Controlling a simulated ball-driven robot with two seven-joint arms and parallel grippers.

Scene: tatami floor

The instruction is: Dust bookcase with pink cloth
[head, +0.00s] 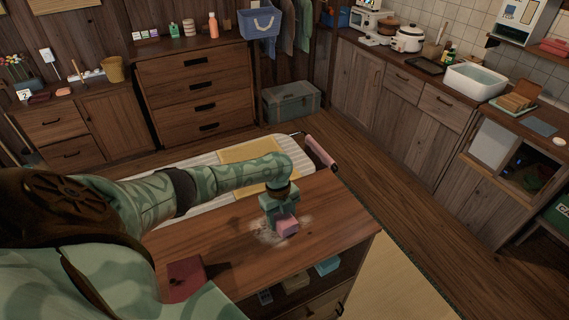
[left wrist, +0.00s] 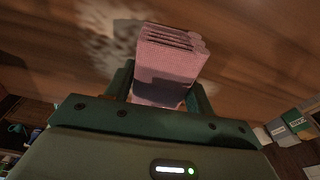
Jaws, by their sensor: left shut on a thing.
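A low wooden bookcase (head: 335,222) stands right in front of me, with a pale patch of dust (head: 262,232) on its top. My left gripper (head: 284,222) is shut on the folded pink cloth (head: 289,229) and holds it down at the bookcase top, at the dust patch. In the left wrist view the pink cloth (left wrist: 168,62) sticks out between the fingers, and the grey-white dust (left wrist: 118,50) lies beside it. I cannot tell if the cloth presses on the wood. My right gripper is not in view.
A dark red block-like object (head: 186,279) lies on the bookcase top near my arm. Several small items, one of them a blue box (head: 328,265), sit on the shelf below.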

